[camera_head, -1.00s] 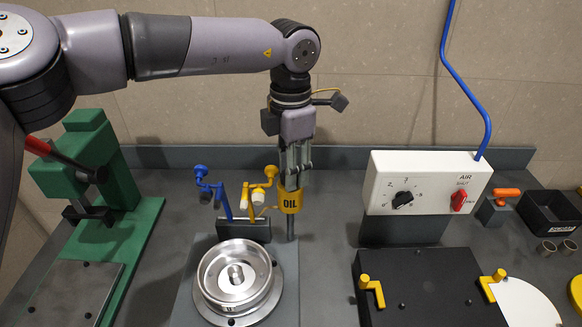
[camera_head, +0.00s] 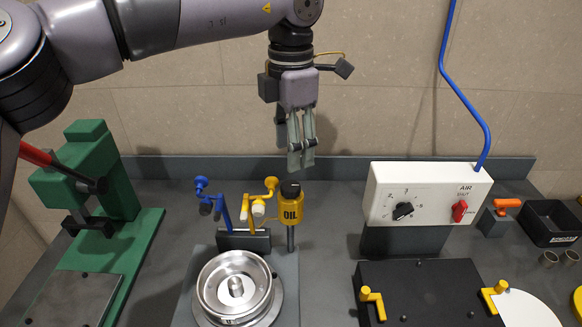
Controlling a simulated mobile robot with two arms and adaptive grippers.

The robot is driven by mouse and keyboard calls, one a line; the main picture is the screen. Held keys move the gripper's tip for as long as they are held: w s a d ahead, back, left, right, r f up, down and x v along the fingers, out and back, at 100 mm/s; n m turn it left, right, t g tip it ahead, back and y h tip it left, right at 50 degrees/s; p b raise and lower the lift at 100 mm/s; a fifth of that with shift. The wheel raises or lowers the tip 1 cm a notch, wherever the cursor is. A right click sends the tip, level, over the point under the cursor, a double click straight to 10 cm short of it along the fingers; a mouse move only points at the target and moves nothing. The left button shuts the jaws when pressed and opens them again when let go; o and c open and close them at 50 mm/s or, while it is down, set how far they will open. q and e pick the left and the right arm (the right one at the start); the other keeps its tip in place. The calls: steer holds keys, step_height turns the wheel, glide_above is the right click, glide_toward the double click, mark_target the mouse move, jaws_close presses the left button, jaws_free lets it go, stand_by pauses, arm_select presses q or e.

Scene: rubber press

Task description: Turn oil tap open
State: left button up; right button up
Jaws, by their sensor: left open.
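The yellow oil can marked OIL (camera_head: 290,208) has a black top and stands on a grey post behind the round metal dish (camera_head: 234,287). To its left is a yellow tap (camera_head: 270,184) with a pale body, and further left a blue tap (camera_head: 201,184). My left gripper (camera_head: 301,160) points down above the oil can, a short gap over its black top. Its fingers are open and nothing shows between them. My right gripper is not in view.
A white control box (camera_head: 428,193) with a black dial and red switch stands to the right. A green press (camera_head: 95,190) with a red lever stands at the left. A black plate (camera_head: 425,290) with yellow handles lies at the front right.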

arm_select(q)
steer(key=shift+r, duration=2.1)
